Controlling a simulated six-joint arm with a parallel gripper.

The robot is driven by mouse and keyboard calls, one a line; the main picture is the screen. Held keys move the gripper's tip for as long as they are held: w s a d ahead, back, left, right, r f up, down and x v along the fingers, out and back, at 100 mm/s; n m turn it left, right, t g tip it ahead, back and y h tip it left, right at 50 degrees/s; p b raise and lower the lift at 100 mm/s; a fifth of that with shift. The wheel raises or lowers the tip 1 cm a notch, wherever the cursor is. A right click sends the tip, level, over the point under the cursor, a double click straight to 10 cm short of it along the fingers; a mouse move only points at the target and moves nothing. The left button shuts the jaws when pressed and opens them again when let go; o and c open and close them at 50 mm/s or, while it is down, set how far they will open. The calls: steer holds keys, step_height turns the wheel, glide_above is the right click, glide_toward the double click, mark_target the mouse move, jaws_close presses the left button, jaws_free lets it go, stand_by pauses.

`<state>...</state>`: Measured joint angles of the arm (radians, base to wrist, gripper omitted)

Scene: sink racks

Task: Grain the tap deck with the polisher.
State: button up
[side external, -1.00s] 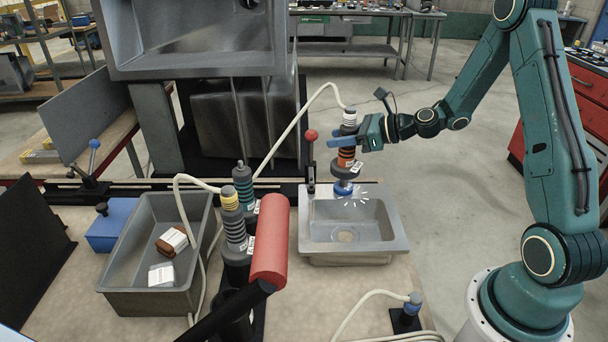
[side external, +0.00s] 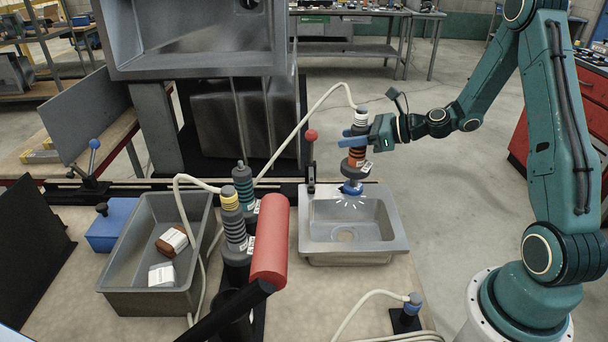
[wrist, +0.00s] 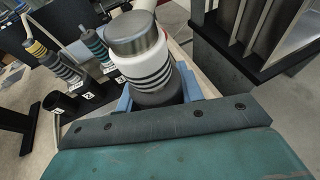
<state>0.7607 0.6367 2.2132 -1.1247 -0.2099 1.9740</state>
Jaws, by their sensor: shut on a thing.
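The polisher (side external: 358,154) has a white-banded top, an orange-banded lower body and a blue pad at its foot. It stands nearly upright at the back edge of the steel sink (side external: 400,236), over the tap deck (side external: 330,191). White streaks show around the pad, which appears to touch the deck. My gripper (side external: 357,138) is shut on the polisher's body from the right. In the wrist view the polisher (wrist: 142,57) fills the space between the blue fingers, and its lower end is hidden.
Two similar tools, yellow-banded (side external: 233,225) and teal-banded (side external: 244,188), stand in holders left of the sink. A red-handled clamp (side external: 311,160) rises at the sink's back left. A grey bin (side external: 150,300) holds two small blocks. The polisher's pale hose (side external: 300,122) arches leftward.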

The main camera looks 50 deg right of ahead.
mark_target(361, 108)
steer(key=shift+d+r, duration=0.1)
steer(key=shift+r, duration=3.55)
